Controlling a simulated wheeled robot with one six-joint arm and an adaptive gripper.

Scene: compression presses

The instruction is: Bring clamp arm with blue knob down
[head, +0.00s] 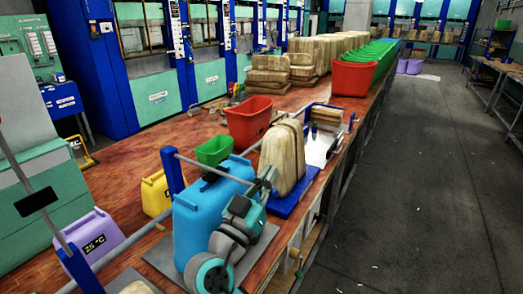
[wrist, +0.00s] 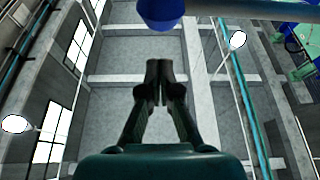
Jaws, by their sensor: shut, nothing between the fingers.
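The round blue knob (wrist: 160,12) shows at the top edge of the wrist view, partly cut off, with a pale grey bar (wrist: 250,8) running right from beside it. My gripper (wrist: 160,75) is shut and empty, and its fingertips appear below the knob with a visible gap in the picture. The wrist view looks up toward the ceiling. In the head view my gripper (head: 268,178) is at the bench, beside a grey bar (head: 215,170) with a blue post (head: 173,170). I cannot make out the blue knob in the head view.
A blue container (head: 203,222) stands close beside my arm. A wrapped tan block (head: 284,155) on a blue base is just beyond the gripper. A red bin (head: 248,121), green bin (head: 213,150) and yellow container (head: 157,194) crowd the bench. The aisle (head: 430,180) at right is clear.

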